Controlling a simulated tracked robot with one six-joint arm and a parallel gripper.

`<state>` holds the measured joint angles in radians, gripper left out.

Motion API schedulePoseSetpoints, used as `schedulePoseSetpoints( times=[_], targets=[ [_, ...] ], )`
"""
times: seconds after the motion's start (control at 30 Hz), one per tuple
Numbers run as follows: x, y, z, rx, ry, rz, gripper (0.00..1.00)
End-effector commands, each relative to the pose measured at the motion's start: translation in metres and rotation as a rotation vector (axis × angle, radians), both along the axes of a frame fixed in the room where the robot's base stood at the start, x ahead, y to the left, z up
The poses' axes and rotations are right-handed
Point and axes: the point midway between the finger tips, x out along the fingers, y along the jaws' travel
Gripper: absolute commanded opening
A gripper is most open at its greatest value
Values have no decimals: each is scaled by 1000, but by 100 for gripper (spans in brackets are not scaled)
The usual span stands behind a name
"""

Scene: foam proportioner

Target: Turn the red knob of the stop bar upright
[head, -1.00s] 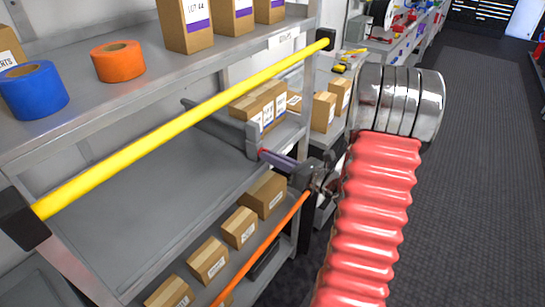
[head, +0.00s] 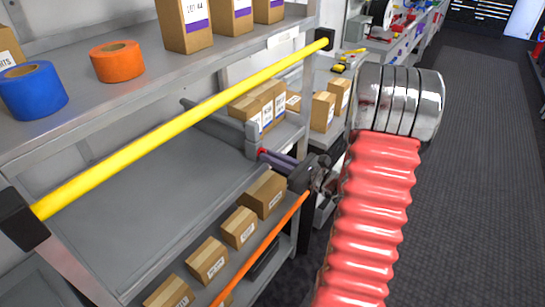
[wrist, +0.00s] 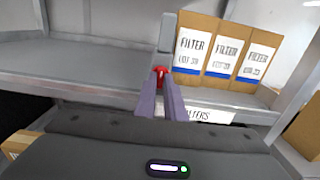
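The stop bar shows as a grey bar (head: 218,123) at the middle shelf bay, with a grey upright end block (wrist: 165,35). Its small red knob (wrist: 160,76) is on this block and carries a pale mark, which looks about vertical in the wrist view. In the head view the knob is tiny and mostly hidden by my fingers. My gripper (wrist: 160,88) has two purple fingers, one on each side of the knob with their tips right at it. I cannot tell whether they touch it. The gripper also shows in the head view (head: 270,156).
A yellow bar (head: 190,120) crosses the shelf front above, and an orange bar (head: 262,247) runs below. Filter boxes (wrist: 228,52) stand right of the knob. More cartons (head: 239,227) are on the lower shelf. The floor aisle (head: 480,160) at right is clear.

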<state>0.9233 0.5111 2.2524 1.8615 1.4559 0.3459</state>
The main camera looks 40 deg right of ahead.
Motion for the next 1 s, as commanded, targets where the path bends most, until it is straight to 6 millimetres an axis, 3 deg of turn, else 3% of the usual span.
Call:
schedulePoseSetpoints(
  times=[0.1, 0.53, 1.0],
  targets=[
    [-1, 0, -2, 2, 5, -1, 17],
    [-7, -3, 0, 1, 0, -1, 17],
    [-62, -23, 0, 1, 0, -4, 17]
  ],
)
